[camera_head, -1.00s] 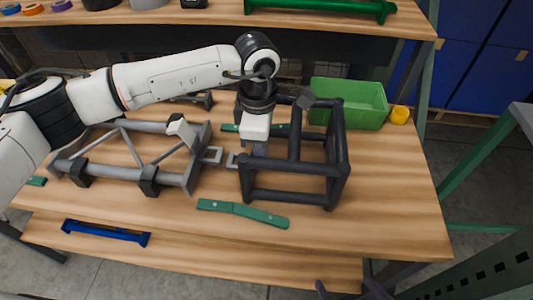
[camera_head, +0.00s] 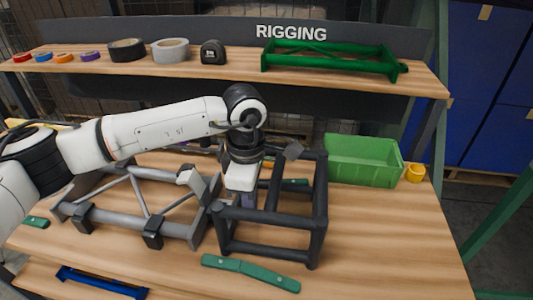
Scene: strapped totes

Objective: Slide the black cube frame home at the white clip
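The black cube frame (camera_head: 270,219) stands on the wooden table, its left side close against the right end of the grey braced frame (camera_head: 122,223). I cannot tell whether the two touch. A pale block (camera_head: 187,174), perhaps the white clip, sits on the upper right of the grey frame. The light-grey square pieces between the frames are hidden now. My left gripper (camera_head: 241,200) points down at the left side of the cube frame, its dark fingers at the bars. Whether they are closed on a bar is unclear. My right gripper is out of view.
A green strip (camera_head: 250,272) lies in front of the cube frame. A green bin (camera_head: 362,162) and a yellow cup (camera_head: 415,173) stand behind it to the right. A blue bar (camera_head: 100,282) lies on a lower shelf. The table's right front is clear.

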